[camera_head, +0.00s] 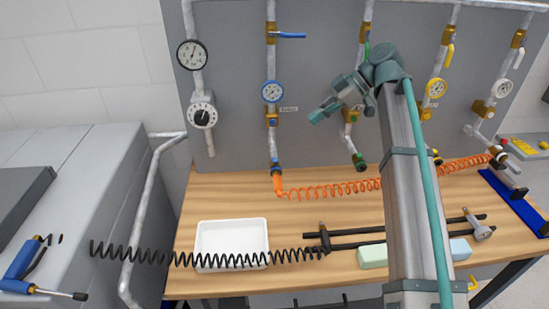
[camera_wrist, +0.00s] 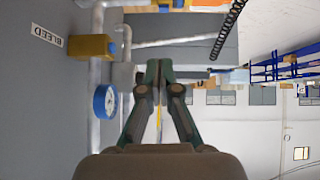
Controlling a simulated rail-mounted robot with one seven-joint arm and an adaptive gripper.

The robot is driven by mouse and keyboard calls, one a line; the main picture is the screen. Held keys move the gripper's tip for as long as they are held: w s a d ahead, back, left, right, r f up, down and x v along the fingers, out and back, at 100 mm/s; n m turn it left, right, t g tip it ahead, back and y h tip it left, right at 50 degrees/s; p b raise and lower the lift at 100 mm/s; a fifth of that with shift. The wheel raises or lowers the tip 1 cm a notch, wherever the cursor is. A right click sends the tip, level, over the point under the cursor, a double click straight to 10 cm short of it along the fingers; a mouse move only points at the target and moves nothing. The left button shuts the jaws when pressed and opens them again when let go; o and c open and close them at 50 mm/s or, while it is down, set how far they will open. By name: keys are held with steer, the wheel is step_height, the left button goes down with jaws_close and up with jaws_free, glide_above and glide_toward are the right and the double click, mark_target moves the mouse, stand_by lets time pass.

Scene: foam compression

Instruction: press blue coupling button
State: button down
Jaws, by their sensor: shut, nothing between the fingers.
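A blue coupling (camera_head: 276,168) with an orange fitting hangs at the bottom of the pipe below the blue-rimmed gauge (camera_head: 272,91); a separate button on it is too small to make out. My gripper (camera_head: 314,118) is in front of the panel, to the right of this pipe and above the coupling, apart from both. In the wrist view my gripper (camera_wrist: 159,66) has its fingers together with nothing between them. The blue gauge also shows there (camera_wrist: 105,101), left of the fingers, with a brass block (camera_wrist: 92,46) near it. I cannot clearly identify the coupling in the wrist view.
An orange coiled hose (camera_head: 330,190) runs right from the coupling along the table's back. A white tray (camera_head: 232,223), black coiled hose (camera_head: 180,258), dark rods (camera_head: 350,240) and a pale green block (camera_head: 373,256) are on the wooden table (camera_head: 215,190). Neighbouring pipes carry a green-tipped fitting (camera_head: 359,161) and gauges.

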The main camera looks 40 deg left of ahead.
steer(key=shift+s+a+f+h, duration=0.15)
steer(key=shift+s+a, duration=0.35)
steer(key=shift+a, duration=0.05)
steer(key=shift+s+a+f+h, duration=0.15)
steer(key=shift+s+a, duration=0.3)
steer(key=shift+a, duration=0.1)
steer(key=p, duration=0.3)
glide_above(275, 160)
steer(key=w+d, duration=0.1)
step_height(275, 160, down, 7)
steer(key=shift+w+r, duration=0.1)
steer(key=shift+r, duration=0.05)
step_height(275, 160, down, 3)
steer(key=shift+f+p, duration=0.1)
steer(key=shift+p, duration=0.65)
steer(key=shift+w+f, duration=0.1)
steer(key=shift+f, duration=0.5)
